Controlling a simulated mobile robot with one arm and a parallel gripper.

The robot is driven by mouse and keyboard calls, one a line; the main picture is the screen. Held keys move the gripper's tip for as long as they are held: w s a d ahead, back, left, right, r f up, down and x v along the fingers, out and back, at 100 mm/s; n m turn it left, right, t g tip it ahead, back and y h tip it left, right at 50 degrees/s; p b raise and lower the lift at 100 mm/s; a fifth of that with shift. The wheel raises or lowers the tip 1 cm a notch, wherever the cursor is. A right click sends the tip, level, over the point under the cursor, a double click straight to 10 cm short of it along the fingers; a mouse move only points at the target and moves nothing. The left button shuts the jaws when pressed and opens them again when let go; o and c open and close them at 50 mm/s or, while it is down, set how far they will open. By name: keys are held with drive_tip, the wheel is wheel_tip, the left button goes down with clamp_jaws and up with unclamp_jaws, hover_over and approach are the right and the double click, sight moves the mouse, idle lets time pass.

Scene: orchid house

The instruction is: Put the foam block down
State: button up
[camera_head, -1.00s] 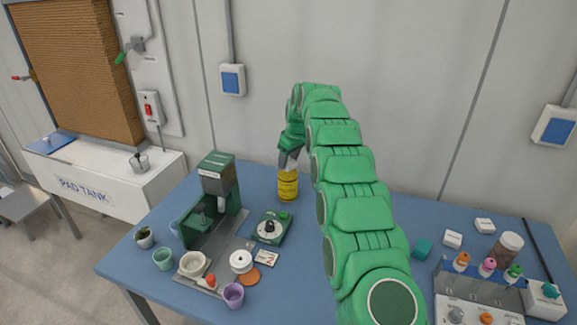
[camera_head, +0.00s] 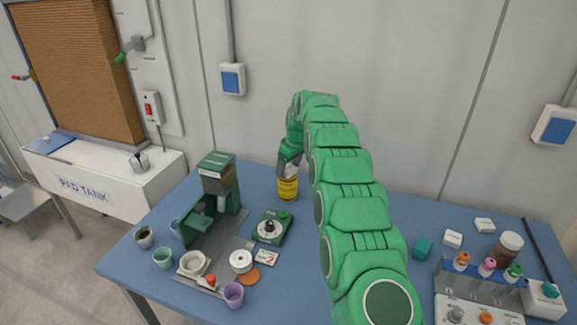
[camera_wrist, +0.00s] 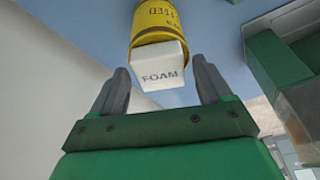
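The foam block (camera_wrist: 162,76) is white and marked FOAM. In the wrist view it sits at the near end of the yellow can (camera_wrist: 159,22), between my two fingertips. My gripper (camera_wrist: 160,76) is open, with a narrow gap showing on each side of the block. In the head view my gripper (camera_head: 287,166) points down just above the yellow can (camera_head: 288,188), which stands upright on the blue table. Only a small white part of the block shows there, and my gripper hides the rest. I cannot tell how deep the block sits in the can.
The blue table (camera_head: 190,302) holds a green machine (camera_head: 217,185) left of the can and a green scale-like device (camera_head: 271,227) in front of it. Cups stand at the front left. A bottle rack (camera_head: 482,284) and white blocks are at the right. A wall is close behind.

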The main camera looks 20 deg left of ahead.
drive_tip(key=shift+r, duration=0.1)
drive_tip(key=v, duration=1.2)
drive_tip(key=shift+s, duration=0.1)
